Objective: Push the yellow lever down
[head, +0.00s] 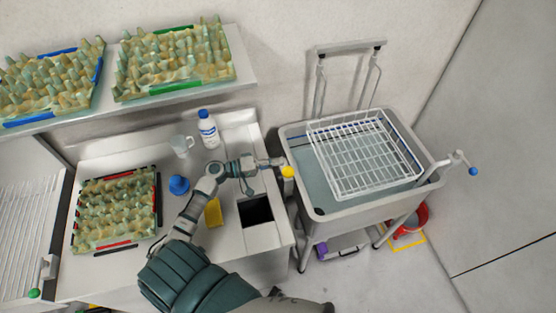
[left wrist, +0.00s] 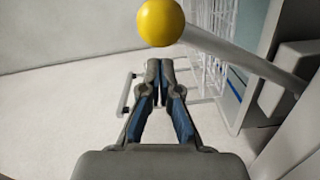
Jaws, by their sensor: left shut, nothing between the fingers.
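The yellow lever shows as a round yellow knob (head: 288,172) at the right edge of the counter in the head view. In the left wrist view the yellow knob (left wrist: 160,22) sits at the top, on a pale grey rod that runs down to the right. My left gripper (head: 278,163) is beside the knob, at its upper left in the head view. In the left wrist view the left gripper (left wrist: 160,65) is shut and empty, its tips just below the knob in the picture. Whether the tips touch the knob I cannot tell. My right gripper is not in view.
A wheeled sink cart with a white wire basket (head: 365,155) stands right of the counter. A bottle (head: 208,129), a mug (head: 181,145), a blue object (head: 179,186) and a red-edged egg tray (head: 76,217) are on the counter. A dark square opening (head: 256,211) lies below my gripper.

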